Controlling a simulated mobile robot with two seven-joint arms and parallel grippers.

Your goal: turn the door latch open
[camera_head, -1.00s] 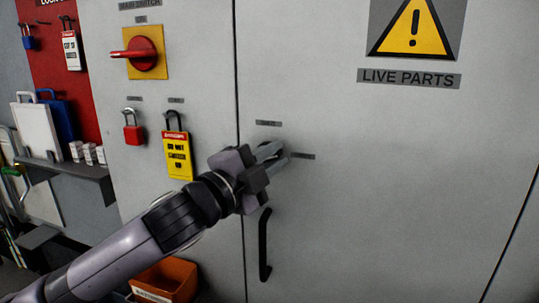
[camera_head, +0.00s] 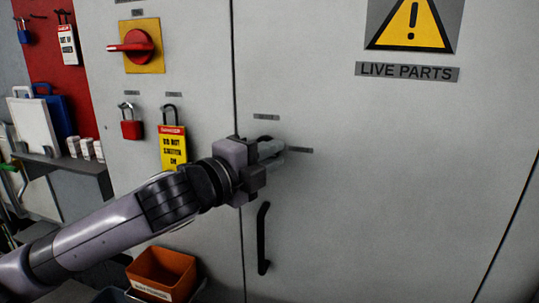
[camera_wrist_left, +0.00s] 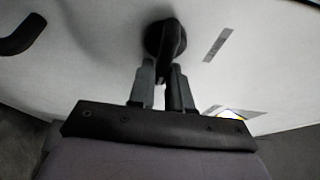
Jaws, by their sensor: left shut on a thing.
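The door latch (camera_wrist_left: 165,38) is a dark round boss with a short lever on the light grey cabinet door (camera_head: 400,180). In the left wrist view its lever runs down between the two fingers of my left gripper (camera_wrist_left: 162,84). In the head view the left gripper (camera_head: 272,151) is at the door's left edge, above the black door handle (camera_head: 263,238), and is shut on the latch. Its fingers and body hide most of the latch there. The door looks flush with the cabinet front. My right gripper is not in view.
Left of the door are a red main switch (camera_head: 138,46), a red padlock (camera_head: 131,129) and a yellow tag (camera_head: 173,146) close to my left arm. An orange bin (camera_head: 162,272) is below. A live parts sign (camera_head: 407,71) is on the door.

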